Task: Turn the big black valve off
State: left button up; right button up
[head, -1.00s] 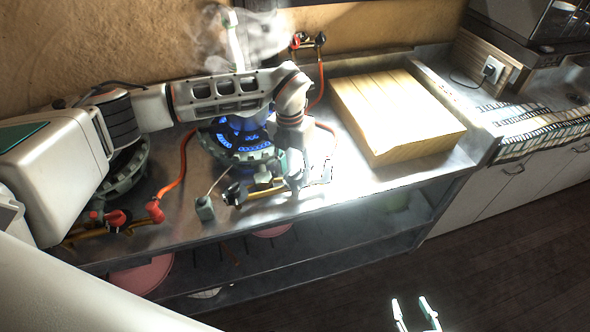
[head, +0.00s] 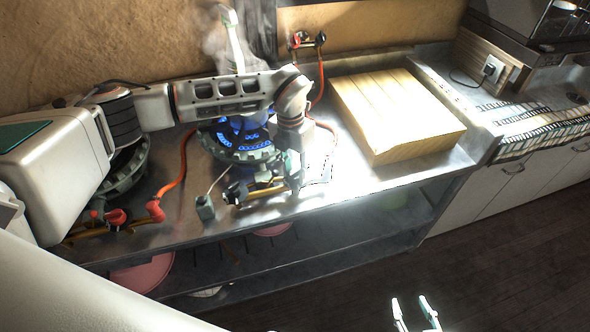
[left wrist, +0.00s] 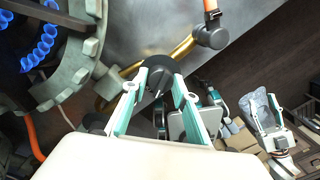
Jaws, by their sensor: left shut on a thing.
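The big black valve (left wrist: 158,76) is a round dark knob on a brass pipe (left wrist: 185,48), beside the near burner. In the left wrist view my left gripper (left wrist: 156,92) has its two pale fingers on either side of the knob and is shut on it. In the head view my left gripper (head: 284,182) points down at the brass pipe (head: 266,190) at the counter's front, and hides much of the valve. The knob's exact angle is hard to tell. My right gripper (head: 415,316) is empty, its fingers apart, low over the floor.
The burner (head: 240,150) has blue flames under my left forearm. A second burner (head: 125,170) and a red valve (head: 115,217) are to the left. A small grey-green box (head: 205,208) stands near the front edge. A wooden board (head: 397,112) lies right. Orange hoses (head: 180,172) cross the counter.

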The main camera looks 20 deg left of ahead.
pick_arm(q)
jog(key=shift+w+m, duration=0.1)
jog(key=shift+m, duration=2.5)
jog(key=o, duration=1.1)
jog(key=shift+r, duration=0.15)
jog(key=r, duration=1.1)
jog(key=shift+w+a+r, duration=0.25)
jog(key=shift+r, duration=0.15)
